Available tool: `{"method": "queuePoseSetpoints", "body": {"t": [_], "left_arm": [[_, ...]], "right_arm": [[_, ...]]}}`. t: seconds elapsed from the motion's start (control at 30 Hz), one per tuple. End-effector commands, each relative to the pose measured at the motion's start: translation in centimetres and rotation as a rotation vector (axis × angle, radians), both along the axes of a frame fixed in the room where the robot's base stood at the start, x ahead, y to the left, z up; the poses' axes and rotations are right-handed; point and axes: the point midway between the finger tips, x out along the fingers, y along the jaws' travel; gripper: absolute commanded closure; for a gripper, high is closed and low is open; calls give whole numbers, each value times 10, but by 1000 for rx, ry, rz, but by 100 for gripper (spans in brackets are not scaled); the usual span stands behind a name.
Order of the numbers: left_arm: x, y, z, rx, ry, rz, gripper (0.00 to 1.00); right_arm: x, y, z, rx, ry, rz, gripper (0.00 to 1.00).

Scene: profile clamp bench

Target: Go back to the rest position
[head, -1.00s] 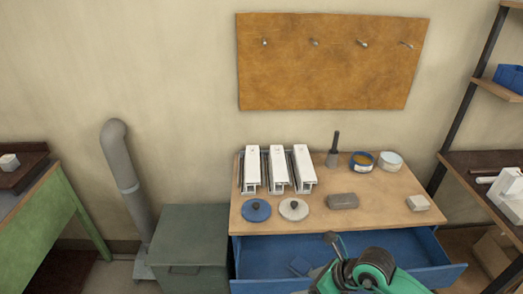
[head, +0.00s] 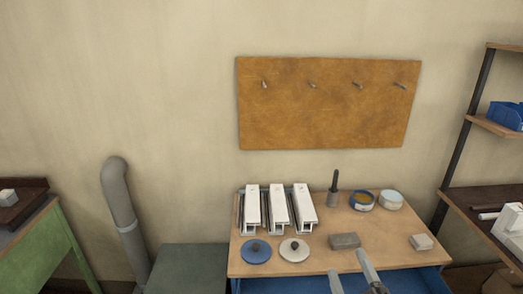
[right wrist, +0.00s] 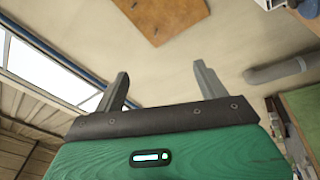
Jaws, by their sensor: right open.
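My left gripper is in neither view.
A shelf rack (head: 462,130) stands right.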

Motion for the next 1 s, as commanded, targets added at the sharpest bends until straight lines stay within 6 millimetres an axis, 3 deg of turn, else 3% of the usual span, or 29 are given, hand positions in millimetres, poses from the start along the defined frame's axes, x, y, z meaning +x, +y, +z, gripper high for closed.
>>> {"method": "queuePoseSetpoints", "body": {"t": [0.13,0.33,0.5,0.83,1.0], "left_arm": [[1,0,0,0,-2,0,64],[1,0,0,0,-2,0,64],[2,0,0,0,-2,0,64],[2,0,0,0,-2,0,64],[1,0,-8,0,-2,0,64]], "right_arm": [[-13,-45,-53,254,284,-195,26],[-64,-73,-136,529,711,-410,26],[-118,-70,-185,669,1024,-516,26],[-208,-46,-224,801,1464,-601,26],[-198,-44,-274,794,1487,-610,26]]}}
